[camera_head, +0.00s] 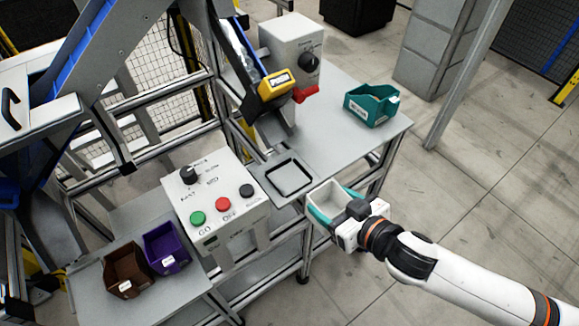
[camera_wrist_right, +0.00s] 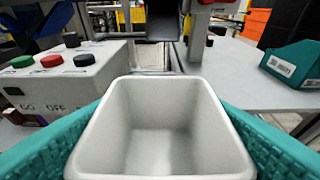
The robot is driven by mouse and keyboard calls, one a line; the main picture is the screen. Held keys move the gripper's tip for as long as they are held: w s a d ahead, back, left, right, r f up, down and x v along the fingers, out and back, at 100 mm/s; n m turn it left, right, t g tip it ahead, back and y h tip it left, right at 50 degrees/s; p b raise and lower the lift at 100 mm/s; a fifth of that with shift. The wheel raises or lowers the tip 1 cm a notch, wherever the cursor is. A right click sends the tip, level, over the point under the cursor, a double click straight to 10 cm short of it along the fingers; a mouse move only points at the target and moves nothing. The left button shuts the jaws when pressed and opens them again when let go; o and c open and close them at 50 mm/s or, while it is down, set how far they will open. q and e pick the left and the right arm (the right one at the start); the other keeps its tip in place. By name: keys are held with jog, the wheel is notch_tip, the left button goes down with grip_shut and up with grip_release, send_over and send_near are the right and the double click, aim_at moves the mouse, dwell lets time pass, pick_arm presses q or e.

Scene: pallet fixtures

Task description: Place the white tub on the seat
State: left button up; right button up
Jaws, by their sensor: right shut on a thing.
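The white tub (camera_head: 331,198) is open-topped and empty, and it also fills the lower middle of the right wrist view (camera_wrist_right: 160,120). My right gripper (camera_head: 336,210) is shut on it, with a teal finger along each side. The tub looks about level. The seat (camera_head: 288,177) is a dark-rimmed square recess in a grey plate, left of and beyond the tub in the head view. The seat looks empty, and the tub is apart from it. I cannot tell the tub's height above the table edge. My left gripper is not in view.
A control box (camera_head: 215,200) with green, red and black buttons stands left of the seat. A chute with a yellow sign (camera_head: 276,83) and red part hangs beyond it. A teal bin (camera_head: 371,105) sits on the table (camera_head: 335,130). Brown (camera_head: 128,270) and purple (camera_head: 166,248) bins stand lower left.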

jog(key=w+a, duration=0.2)
jog(key=w+a+p, duration=0.1)
jog(key=w+a, duration=0.1)
jog(key=w, duration=0.1)
jog(key=w+a+p, duration=0.1)
jog(key=w+a, duration=0.1)
jog(key=w, duration=0.1)
jog(key=shift+r, duration=0.15)
jog(key=shift+w+a, duration=0.15)
jog(key=shift+w, duration=0.15)
jog(key=shift+w+a, duration=0.2)
jog(key=shift+w, duration=0.05)
jog(key=shift+w+a+r+p, duration=0.1)
jog(key=shift+w+a+p, duration=0.15)
jog(key=shift+w+a, duration=0.3)
jog(key=shift+w+a+p, duration=0.25)
jog(key=shift+w+a, duration=0.05)
jog(key=shift+w, duration=0.35)
jog(key=shift+w+a+f, duration=0.1)
jog(key=shift+w+f, duration=0.05)
jog(key=shift+f, duration=0.3)
jog(key=shift+w+a+f, duration=0.1)
jog(key=shift+f, duration=0.35)
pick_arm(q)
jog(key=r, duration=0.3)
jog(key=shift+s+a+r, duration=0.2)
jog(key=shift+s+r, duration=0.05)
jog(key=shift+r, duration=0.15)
pick_arm(e)
jog(key=shift+s, duration=0.1)
